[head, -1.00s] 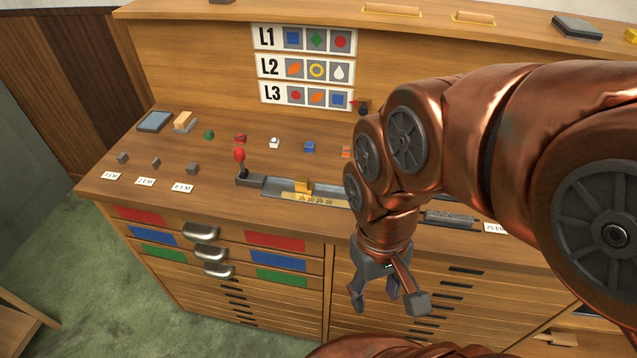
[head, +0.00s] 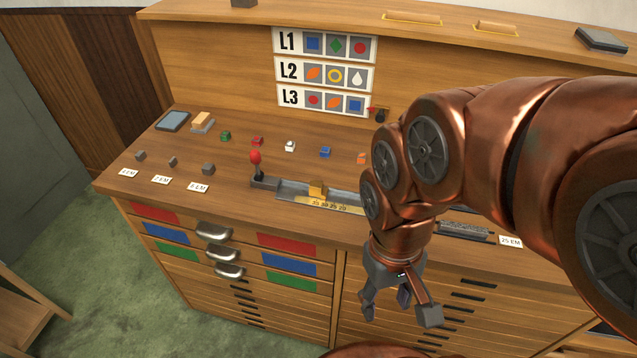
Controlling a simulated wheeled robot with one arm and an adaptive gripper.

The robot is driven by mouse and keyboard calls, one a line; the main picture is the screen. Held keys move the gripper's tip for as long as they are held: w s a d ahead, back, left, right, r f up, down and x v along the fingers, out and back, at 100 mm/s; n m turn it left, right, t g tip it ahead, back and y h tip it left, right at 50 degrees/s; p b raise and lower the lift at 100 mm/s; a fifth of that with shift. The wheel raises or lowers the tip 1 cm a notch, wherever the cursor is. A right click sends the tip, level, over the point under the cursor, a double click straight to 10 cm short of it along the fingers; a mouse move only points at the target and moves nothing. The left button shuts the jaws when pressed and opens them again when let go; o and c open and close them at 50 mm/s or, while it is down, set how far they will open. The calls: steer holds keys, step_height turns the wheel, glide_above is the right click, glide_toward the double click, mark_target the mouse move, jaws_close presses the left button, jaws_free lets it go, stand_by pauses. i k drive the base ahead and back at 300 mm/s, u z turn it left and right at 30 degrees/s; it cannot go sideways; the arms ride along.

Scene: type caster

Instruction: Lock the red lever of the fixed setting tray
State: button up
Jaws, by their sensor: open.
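The red lever (head: 256,162) has a round red knob on a dark stem. It stands roughly upright at the left end of the setting tray (head: 290,192), a long grey metal tray on the cabinet top. A yellow-orange block (head: 318,188) sits in the tray, above a yellow number scale (head: 336,206). My arm hides the tray's right part. My gripper (head: 400,312) is open and empty, pointing down in front of the cabinet's drawers, below and to the right of the lever and apart from it.
Small grey blocks (head: 208,169) with labels lie at the left of the top. Several coloured type blocks (head: 325,152) stand in a row behind the tray. A sign board (head: 325,72) is on the back panel. Drawer handles (head: 214,231) stick out in front.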

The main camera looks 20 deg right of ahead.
mark_target(255, 157)
steer(key=u, duration=0.1)
steer(key=k, duration=0.4)
steer(key=u, duration=0.65)
steer(key=k, duration=0.95)
steer(key=u, duration=1)
steer(key=i, duration=1.1)
steer(key=z, duration=0.7)
steer(key=i, duration=0.65)
steer(key=z, duration=0.75)
